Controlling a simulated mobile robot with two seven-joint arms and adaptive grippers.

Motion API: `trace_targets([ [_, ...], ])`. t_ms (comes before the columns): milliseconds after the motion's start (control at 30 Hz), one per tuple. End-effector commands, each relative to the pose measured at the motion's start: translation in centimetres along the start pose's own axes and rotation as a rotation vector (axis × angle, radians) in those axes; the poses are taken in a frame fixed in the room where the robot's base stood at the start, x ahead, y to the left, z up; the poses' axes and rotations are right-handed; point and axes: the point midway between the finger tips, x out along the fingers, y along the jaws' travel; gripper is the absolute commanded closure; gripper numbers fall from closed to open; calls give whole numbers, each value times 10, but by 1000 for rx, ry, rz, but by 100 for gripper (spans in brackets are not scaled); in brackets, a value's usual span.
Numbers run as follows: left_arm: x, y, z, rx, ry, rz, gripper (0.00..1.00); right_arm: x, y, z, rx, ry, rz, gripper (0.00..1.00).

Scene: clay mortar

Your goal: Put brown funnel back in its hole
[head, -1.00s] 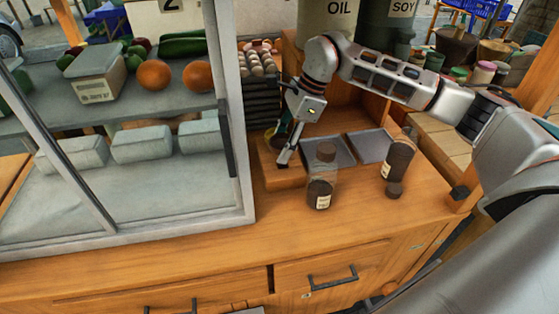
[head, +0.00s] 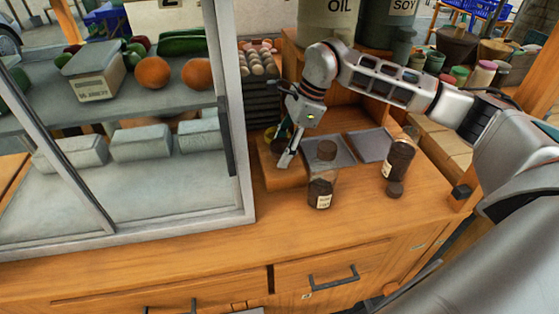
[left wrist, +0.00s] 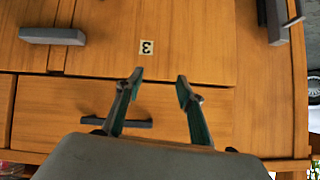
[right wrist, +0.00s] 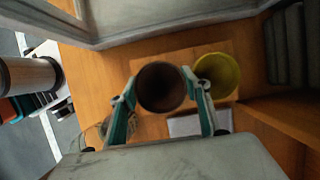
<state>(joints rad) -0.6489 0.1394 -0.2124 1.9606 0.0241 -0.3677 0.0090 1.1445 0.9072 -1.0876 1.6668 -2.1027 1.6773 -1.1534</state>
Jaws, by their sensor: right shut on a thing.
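The brown funnel (right wrist: 161,88) is between the fingertips of my right gripper (right wrist: 160,92), which is shut on it; I look into its round dark mouth. In the head view my right gripper (head: 287,159) is over a wooden block (head: 283,178), and the funnel is mostly hidden. The yellow funnel (right wrist: 217,75) is right beside the brown one in the right wrist view. The brown funnel's hole is hidden, and I cannot tell whether its tip is in it. My left gripper (left wrist: 160,77) is open and empty, facing the wooden drawer fronts.
A glass display case (head: 240,190) stands close on the left. Two jars with dark contents, one in front (head: 320,192) and one to the right (head: 398,158), stand near grey trays (head: 370,146). Egg trays (head: 262,95) stack behind. The counter front is clear.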

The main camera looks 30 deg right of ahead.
Motion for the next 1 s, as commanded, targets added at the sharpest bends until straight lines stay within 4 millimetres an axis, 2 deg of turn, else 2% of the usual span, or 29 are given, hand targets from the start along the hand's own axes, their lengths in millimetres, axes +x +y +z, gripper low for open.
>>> trace_targets([
  [533,0,0,0,0,0,0,62,2,0,-1,0,0,-1,69],
  [1000,2,0,3,0,-1,0,62,13,-1,-7,2,2,-2,69],
])
